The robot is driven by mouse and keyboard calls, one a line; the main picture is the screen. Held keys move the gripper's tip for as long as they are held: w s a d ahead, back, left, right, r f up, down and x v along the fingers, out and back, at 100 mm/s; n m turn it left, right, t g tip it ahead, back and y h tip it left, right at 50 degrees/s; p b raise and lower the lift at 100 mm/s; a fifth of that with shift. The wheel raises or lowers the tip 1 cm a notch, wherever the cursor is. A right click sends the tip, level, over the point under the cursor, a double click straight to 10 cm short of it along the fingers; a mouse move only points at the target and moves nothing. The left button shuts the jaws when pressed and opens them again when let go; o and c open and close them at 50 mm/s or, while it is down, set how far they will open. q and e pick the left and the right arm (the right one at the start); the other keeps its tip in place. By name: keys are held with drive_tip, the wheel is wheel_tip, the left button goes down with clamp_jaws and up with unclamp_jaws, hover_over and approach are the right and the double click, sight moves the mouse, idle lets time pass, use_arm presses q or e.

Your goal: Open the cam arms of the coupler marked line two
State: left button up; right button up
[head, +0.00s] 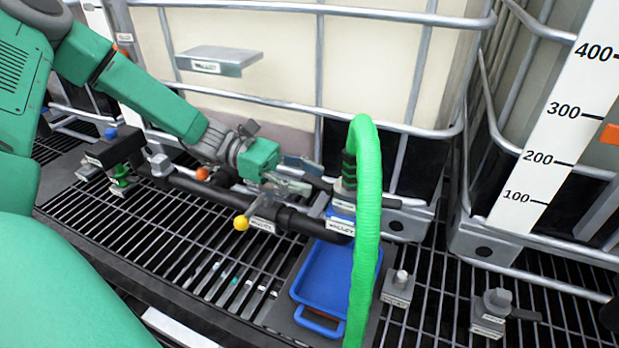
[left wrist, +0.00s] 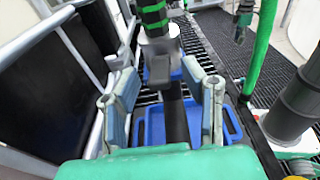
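The coupler (head: 348,180) is a grey fitting with a dark banded top, at the end of a bright green hose (head: 366,210). A dark cam arm (head: 380,201) sticks out to its right, and another (head: 319,184) reaches left towards my left gripper (head: 296,175). In the left wrist view the coupler (left wrist: 160,45) is straight ahead, with a grey arm (left wrist: 159,72) pointing at me. The left gripper's fingers (left wrist: 166,105) are apart, one each side of that line, with no visible contact. I cannot read a line two mark. My right gripper is not in view.
A dark pipe manifold (head: 220,195) with a yellow-knobbed handle (head: 241,222) runs below my left gripper. A blue tray (head: 335,275) lies on the grating beneath the coupler. Caged totes (head: 290,60) stand close behind. Small grey fittings (head: 397,290) stand at the right.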

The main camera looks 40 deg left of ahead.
use_arm(q)
drive_tip(key=v, duration=1.1)
drive_tip(key=shift+a, duration=0.3)
drive_tip(key=shift+f, duration=0.1)
